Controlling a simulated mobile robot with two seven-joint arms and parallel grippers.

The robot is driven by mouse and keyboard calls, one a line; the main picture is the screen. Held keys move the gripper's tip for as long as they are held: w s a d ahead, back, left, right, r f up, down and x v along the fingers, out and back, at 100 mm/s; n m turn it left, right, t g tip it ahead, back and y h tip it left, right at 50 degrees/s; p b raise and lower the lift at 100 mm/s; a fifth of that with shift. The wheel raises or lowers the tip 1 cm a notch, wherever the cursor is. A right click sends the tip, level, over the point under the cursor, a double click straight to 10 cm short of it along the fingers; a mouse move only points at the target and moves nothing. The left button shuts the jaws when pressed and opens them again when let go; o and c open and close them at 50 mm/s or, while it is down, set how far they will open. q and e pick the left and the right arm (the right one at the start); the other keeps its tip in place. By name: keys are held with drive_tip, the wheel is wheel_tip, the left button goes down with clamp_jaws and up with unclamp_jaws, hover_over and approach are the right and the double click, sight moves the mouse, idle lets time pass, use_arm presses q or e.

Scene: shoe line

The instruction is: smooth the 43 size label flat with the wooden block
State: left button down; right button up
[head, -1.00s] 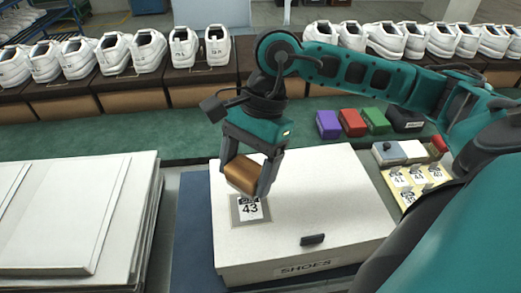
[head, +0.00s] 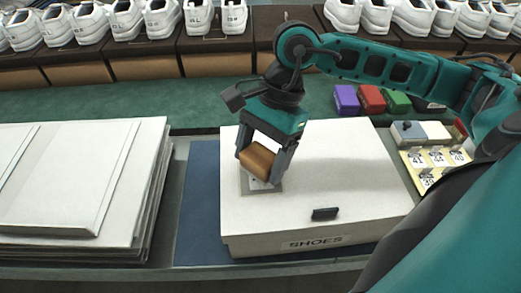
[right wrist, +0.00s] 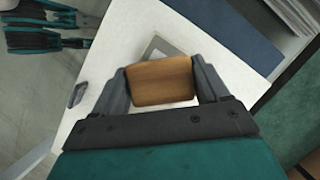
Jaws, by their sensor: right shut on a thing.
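The wooden block (head: 257,161) is brown and held between the fingers of my right gripper (head: 262,163), which is shut on it. The block is over the 43 size label (head: 263,186) on the white shoe box (head: 340,165). It hides most of the label, including its number. I cannot tell whether block and label touch. In the right wrist view the block (right wrist: 162,82) sits between both fingers, with part of the grey label area (right wrist: 157,46) showing beyond it. My left gripper is not seen.
A small dark handle (head: 325,213) sticks up near the box's front edge. A card of other size labels (head: 436,160) lies to the right. Purple, red and green blocks (head: 371,99) stand behind. Stacked white boards (head: 75,190) are at the left.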

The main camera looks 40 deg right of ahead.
sight(268, 170)
drive_tip(key=shift+f+b, duration=0.95)
drive_tip(key=shift+b, duration=0.1)
idle(0.5)
drive_tip(key=shift+s+a, duration=0.1)
drive_tip(key=shift+s+a+b, duration=0.3)
drive_tip(key=shift+s+a, duration=0.15)
drive_tip(key=shift+s, duration=0.35)
drive_tip(key=shift+s+a+b, duration=0.25)
drive_tip(key=shift+s+a, duration=0.15)
drive_tip(key=shift+s, duration=0.4)
drive_tip(key=shift+f+b, duration=0.15)
drive_tip(key=shift+b, duration=0.35)
drive_tip(key=shift+w+d+b, duration=0.25)
drive_tip(key=shift+w+d, duration=0.25)
drive_tip(key=shift+w, duration=0.35)
drive_tip(key=shift+w+d+b, duration=0.25)
drive_tip(key=shift+w+d, duration=0.2)
drive_tip(key=shift+w, duration=0.4)
drive_tip(key=shift+r, duration=0.2)
drive_tip(key=shift+r+p, duration=1.95)
drive_tip(key=shift+r, duration=1.05)
